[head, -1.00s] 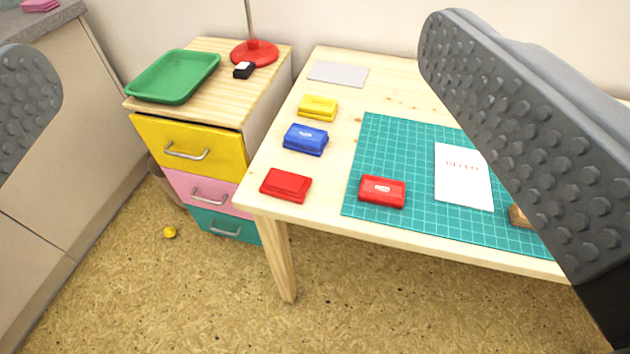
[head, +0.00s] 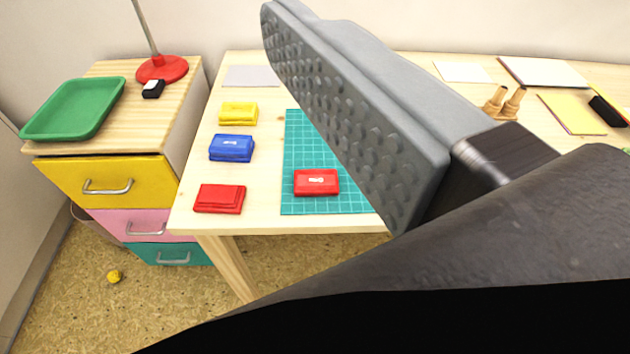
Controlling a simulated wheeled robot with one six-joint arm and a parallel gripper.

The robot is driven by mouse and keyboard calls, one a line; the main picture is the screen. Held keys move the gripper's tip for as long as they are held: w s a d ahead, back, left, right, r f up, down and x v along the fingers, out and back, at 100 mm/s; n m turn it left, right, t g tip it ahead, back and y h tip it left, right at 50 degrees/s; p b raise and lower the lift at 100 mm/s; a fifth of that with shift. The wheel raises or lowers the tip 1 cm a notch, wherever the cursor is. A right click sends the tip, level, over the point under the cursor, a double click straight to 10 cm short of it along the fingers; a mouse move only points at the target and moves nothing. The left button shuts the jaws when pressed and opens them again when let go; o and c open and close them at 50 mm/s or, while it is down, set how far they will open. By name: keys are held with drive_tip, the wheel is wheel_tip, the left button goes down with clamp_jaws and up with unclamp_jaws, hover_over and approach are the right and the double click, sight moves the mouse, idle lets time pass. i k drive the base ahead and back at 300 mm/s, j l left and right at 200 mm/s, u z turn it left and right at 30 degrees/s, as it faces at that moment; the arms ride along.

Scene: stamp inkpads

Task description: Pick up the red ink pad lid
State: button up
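A red ink pad piece with a white label (head: 316,182), which looks like the lid, lies on the green cutting mat (head: 300,140) near the table's front edge. A plain red ink pad piece (head: 219,198) without a visible label lies to its left on the bare wood. My gripper (head: 350,115) shows one grey studded finger, large and close to the camera, covering much of the mat. Its inner face is bare and touches nothing; the other finger is out of view. Neither red piece is held.
A blue ink pad (head: 231,148) and a yellow ink pad (head: 238,113) stand behind the plain red piece. A drawer cabinet (head: 105,182) with a green tray (head: 75,108) and a red lamp base (head: 162,69) is at left. Wooden stamps (head: 503,102) stand at back right.

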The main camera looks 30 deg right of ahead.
sight(316, 183)
drive_tip(key=j+z, duration=0.2)
drive_tip(key=z, duration=0.15)
drive_tip(key=j+z, duration=0.15)
drive_tip(key=z, duration=0.25)
drive_tip(key=k, duration=0.05)
